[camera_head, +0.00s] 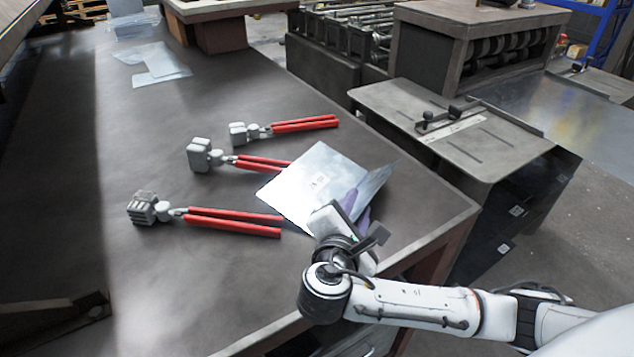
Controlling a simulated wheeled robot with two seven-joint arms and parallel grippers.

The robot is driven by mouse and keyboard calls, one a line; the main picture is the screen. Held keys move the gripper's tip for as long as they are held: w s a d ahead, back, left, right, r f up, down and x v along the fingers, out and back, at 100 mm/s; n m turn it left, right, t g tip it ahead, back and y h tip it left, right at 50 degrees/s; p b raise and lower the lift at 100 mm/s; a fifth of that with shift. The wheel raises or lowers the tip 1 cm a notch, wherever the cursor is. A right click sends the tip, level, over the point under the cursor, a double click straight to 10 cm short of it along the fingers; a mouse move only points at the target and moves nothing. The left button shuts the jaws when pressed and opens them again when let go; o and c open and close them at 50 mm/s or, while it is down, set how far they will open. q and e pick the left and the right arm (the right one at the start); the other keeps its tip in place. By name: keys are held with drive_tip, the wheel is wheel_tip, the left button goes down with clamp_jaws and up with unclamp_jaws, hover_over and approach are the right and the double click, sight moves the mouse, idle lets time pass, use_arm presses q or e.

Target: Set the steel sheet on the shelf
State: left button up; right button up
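A shiny bent steel sheet (311,183) is at the right part of the dark table, with one flap angled up at its right side. My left gripper is not in view. No shelf can be clearly made out; a dark edge shows at the upper left.
Several red-handled hand tools (235,222) lie on the table (120,270) left of the sheet. Flat sheet pieces (155,65) lie at the far left. A machine with a grey side table (440,125) stands to the right.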

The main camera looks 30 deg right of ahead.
drive_tip(key=shift+w+d+f, duration=0.1)
drive_tip(key=shift+w+d, duration=0.15)
clamp_jaws()
